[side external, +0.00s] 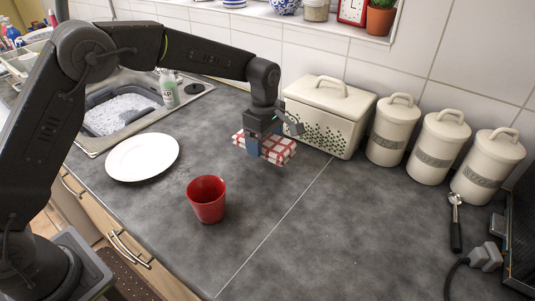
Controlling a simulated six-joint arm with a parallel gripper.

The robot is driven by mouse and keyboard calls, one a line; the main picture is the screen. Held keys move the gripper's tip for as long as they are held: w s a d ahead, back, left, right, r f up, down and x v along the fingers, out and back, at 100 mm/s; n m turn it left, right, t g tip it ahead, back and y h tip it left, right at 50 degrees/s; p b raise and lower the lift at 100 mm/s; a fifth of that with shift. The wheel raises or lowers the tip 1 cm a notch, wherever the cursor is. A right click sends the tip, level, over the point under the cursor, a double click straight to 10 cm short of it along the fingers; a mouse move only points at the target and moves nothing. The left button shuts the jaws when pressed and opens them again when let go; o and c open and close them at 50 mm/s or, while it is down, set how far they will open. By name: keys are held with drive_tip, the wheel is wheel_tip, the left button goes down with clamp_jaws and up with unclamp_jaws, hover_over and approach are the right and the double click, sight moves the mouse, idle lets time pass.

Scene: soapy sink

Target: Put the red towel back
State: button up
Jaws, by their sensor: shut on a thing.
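A folded red and white checked towel (279,151) is in my gripper (256,157), in front of the cream bread bin. My gripper points down and is shut on the towel, with one bluish finger showing on the towel's near side. The other finger is hidden. I cannot tell whether the towel touches the counter or hangs just above it.
The cream bread bin (325,118) and several cream canisters (393,132) stand along the wall. A red cup (207,201) and a white plate (143,157) are nearer. A soapy sink (121,111) with a soap bottle (169,90) lies left.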

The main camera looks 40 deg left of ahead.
sight(268, 163)
drive_tip(key=shift+w+d+f, duration=0.1)
drive_tip(key=shift+d+f, duration=0.25)
drive_tip(key=shift+d, duration=0.05)
drive_tip(key=shift+f, duration=1.85)
drive_tip(key=shift+f, duration=0.15)
drive_tip(key=o, duration=0.9)
